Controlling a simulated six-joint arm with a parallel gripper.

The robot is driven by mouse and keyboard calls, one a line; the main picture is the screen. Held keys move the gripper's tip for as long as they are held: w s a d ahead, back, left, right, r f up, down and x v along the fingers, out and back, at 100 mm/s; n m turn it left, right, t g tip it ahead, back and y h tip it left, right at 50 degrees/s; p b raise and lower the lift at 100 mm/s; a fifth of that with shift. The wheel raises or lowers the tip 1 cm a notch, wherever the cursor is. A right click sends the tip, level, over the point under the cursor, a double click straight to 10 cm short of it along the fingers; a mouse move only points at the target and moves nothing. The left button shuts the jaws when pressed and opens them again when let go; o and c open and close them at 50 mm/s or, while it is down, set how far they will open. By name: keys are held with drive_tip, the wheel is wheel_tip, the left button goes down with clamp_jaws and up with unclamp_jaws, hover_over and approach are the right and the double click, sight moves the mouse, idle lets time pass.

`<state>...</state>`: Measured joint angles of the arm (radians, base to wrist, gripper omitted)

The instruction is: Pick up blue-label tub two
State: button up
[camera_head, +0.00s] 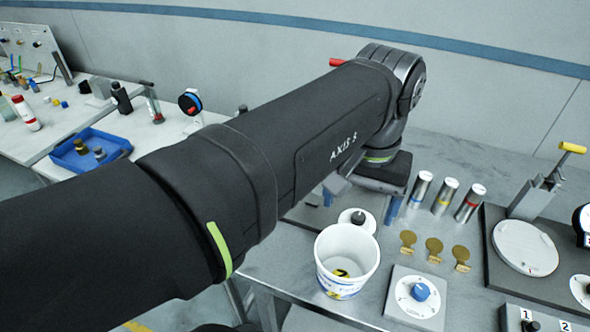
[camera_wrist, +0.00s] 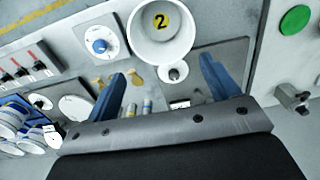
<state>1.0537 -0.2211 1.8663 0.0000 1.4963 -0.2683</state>
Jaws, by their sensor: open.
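A white tub (camera_head: 336,284) with blue print on its side stands upright and open-topped on the grey bench. A yellow disc with a black 2 shows inside it; the tub is also at the top of the wrist view (camera_wrist: 137,35). My gripper (camera_head: 359,203) is open, its blue fingers pointing down behind the tub in the head view. In the wrist view my gripper (camera_wrist: 162,69) has its fingers spread, with the tub beyond the fingertips and nothing held. A white round piece with a black knob (camera_head: 357,217) lies between the fingers and the tub.
A dial plate with a blue knob (camera_head: 420,291) sits right of the tub. Gold tags (camera_head: 433,247) and silver cylinders with coloured bands (camera_head: 444,197) stand behind it. A press with a yellow handle (camera_head: 572,148) is at far right. A blue tray (camera_head: 90,153) is on the left bench.

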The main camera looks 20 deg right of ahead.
drive_tip(key=c, duration=1)
drive_tip(key=m+h, duration=0.2)
drive_tip(key=h, duration=0.2)
hover_over(320, 238)
drive_tip(key=s+a, duration=0.3)
drive_tip(key=a, duration=0.1)
drive_tip(key=f, duration=0.2)
drive_tip(key=a+m+t, duration=0.1)
drive_tip(key=x, duration=0.8)
drive_tip(key=w+x, duration=0.1)
drive_tip(key=x, duration=0.3)
drive_tip(key=shift+d+f, duration=0.1)
drive_tip(key=shift+d, duration=0.1)
drive_tip(key=shift+w+x, duration=0.2)
drive_tip(key=shift+x, duration=1.05)
drive_tip(key=shift+w+x, duration=0.15)
drive_tip(key=shift+x, duration=1.15)
